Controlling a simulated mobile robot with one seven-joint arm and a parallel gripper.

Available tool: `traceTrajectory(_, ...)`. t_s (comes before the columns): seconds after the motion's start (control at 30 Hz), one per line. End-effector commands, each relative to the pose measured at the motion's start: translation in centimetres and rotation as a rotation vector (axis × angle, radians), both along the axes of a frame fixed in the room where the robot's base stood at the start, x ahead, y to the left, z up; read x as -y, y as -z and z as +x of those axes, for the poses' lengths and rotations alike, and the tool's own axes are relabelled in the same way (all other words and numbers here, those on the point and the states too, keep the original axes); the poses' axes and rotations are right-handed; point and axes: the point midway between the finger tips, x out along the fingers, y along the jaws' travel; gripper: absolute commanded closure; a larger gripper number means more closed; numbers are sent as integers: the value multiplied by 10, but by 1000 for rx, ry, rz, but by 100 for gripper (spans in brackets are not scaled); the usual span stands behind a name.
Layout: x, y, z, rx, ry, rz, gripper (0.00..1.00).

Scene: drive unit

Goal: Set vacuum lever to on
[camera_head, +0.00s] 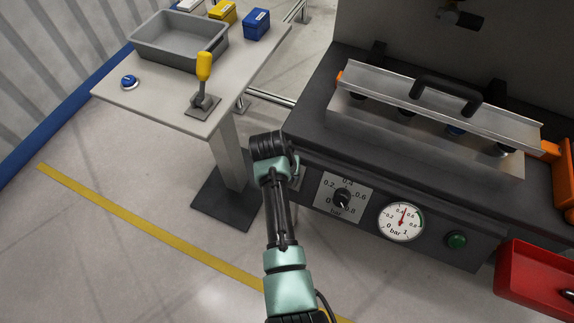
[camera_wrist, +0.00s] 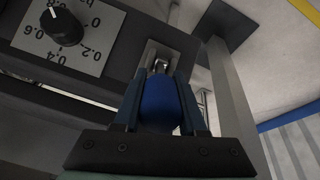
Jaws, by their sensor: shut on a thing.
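A lever with a blue handle (camera_wrist: 158,105) stands on a small grey plate (camera_wrist: 152,50) on the machine's front, left of the dial in the head view. No lettering shows on the plate. My gripper (camera_wrist: 160,88) is shut on the blue handle, with one finger on each side of it. The handle points towards the wrist camera, and its metal stem shows beyond it. In the head view my wrist hides the handle and my fingertips. A round gauge (camera_head: 401,221) marked in bar has its red needle near the upper middle of its scale.
A black dial knob (camera_head: 343,198) on a marked plate sits right of the lever; it also shows in the wrist view (camera_wrist: 62,27). A green button (camera_head: 456,240) and red bin (camera_head: 535,278) are farther right. A side table (camera_head: 172,105) carries a yellow-handled lever (camera_head: 204,70) and grey tray (camera_head: 180,45).

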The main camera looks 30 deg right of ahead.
Motion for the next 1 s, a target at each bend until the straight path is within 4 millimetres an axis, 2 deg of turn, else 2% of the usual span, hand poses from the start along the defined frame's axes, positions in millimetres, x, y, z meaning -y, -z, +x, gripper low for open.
traceTrajectory(0.03, 0, 0, 1, 5, 6, 8, 54)
traceTrajectory(0.17, 0, 0, 1, 5, 5, 5, 31)
traceTrajectory(0.57, -1, -6, 0, 5, 3, 2, 30)
traceTrajectory(0.77, -9, -34, -5, 8, 2, 1, 30)
traceTrajectory(1.0, -22, -82, -16, 8, 3, 2, 30)
